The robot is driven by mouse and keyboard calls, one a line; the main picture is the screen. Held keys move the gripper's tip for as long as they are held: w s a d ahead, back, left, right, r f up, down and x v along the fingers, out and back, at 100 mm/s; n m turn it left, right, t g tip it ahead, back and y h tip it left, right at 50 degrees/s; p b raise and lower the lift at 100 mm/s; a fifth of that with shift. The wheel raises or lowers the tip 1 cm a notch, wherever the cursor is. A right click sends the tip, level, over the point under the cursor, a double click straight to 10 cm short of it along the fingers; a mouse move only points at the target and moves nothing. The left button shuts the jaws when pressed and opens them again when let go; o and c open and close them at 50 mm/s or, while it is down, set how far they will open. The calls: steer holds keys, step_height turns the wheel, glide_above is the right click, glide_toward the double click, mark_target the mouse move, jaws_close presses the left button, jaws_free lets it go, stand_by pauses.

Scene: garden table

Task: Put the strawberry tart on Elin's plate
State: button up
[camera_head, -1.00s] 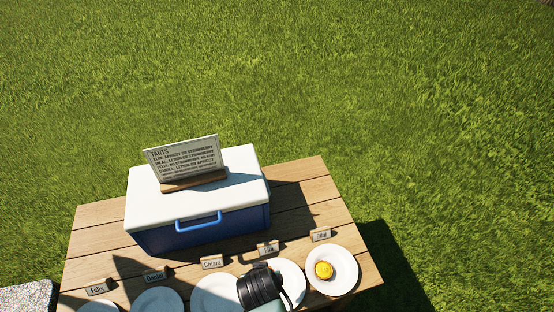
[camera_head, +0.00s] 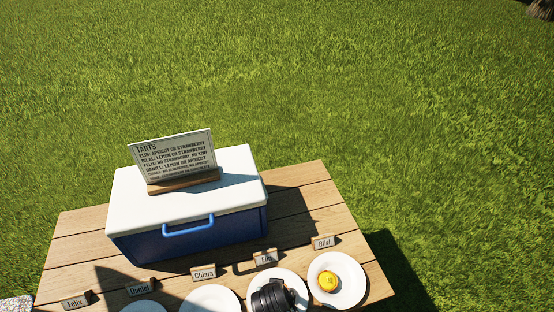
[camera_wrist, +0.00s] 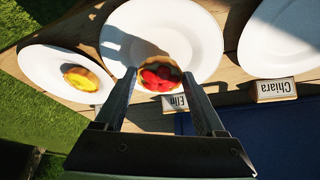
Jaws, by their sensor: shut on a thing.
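The strawberry tart (camera_wrist: 160,77), red fruit in a round crust, shows in the wrist view between the fingertips of my gripper (camera_wrist: 159,75). My gripper is shut on it and holds it over the near part of Elin's plate (camera_wrist: 185,22); whether the tart touches the plate I cannot tell. The "Elin" card (camera_wrist: 174,103) is partly hidden behind a finger. In the head view, my dark wrist covers part of Elin's plate (camera_head: 259,279), which stands by its card (camera_head: 265,257); the tart is hidden there.
Bilal's plate (camera_head: 351,279) with a yellow tart (camera_head: 328,281) is to the right, Chiara's white plate (camera_head: 207,297) to the left. A blue and white cooler (camera_head: 190,238) bearing a tart sign (camera_head: 174,160) stands behind the name cards on the wooden table (camera_head: 308,200).

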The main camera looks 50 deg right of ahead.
steer(key=shift+f, duration=1.1)
steer(key=shift+f+b, duration=0.2)
steer(key=shift+b, duration=0.15)
steer(key=o, duration=1.3)
steer(key=shift+o, duration=0.2)
steer(key=shift+r, duration=0.15)
steer(key=p+v, duration=0.4)
steer(key=v, duration=0.8)
steer(key=shift+p, duration=0.35)
steer(key=shift+w+r, duration=0.15)
